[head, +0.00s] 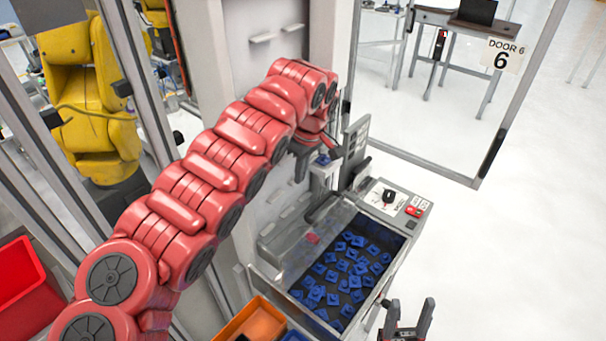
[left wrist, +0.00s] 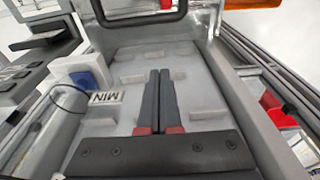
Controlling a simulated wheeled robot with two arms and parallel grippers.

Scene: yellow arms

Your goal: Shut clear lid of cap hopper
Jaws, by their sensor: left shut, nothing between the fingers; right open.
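The cap hopper (head: 387,282) is a grey open-topped bin holding many blue caps (head: 345,268) in the head view. Its clear lid is hard to make out against the pale column; a faint see-through panel (head: 285,232) seems to stand raised along the hopper's left side. My left gripper (head: 300,172) is above the hopper's far left end, partly hidden by its own wrist. In the left wrist view it (left wrist: 160,75) is shut and empty, pointing towards a dark bar handle (left wrist: 145,18); they look apart. My right gripper (head: 408,318) is open and empty, at the hopper's near right.
A control panel (head: 396,198) with a black knob and red buttons adjoins the hopper's far right. An orange tray (head: 256,322) lies at its near left. The column (head: 268,75) rises behind my left arm. Clear floor (head: 510,250) lies to the right.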

